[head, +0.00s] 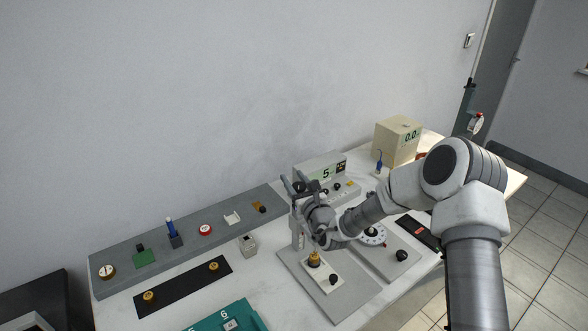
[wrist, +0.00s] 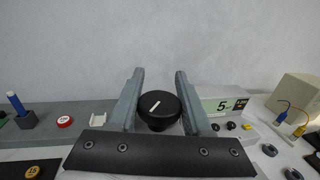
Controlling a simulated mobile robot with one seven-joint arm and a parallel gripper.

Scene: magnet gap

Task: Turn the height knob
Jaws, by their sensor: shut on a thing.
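The height knob (wrist: 159,108) appears to be the round black knob with a white pointer line, seen in the wrist view between my two grey fingers. The line tilts up to the right. My gripper (wrist: 160,73) is shut on the knob, with a finger on its left and right sides. In the head view my gripper (head: 299,184) is at the top of a light upright post (head: 297,236) on a grey base plate (head: 299,281). The gripper and wrist hide most of the knob and the upper post there.
A grey box with a "5" display (head: 322,168) stands close behind my gripper. A long grey ledge (head: 190,241) with small parts runs along the wall. A dial plate (head: 373,235) lies right of the post.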

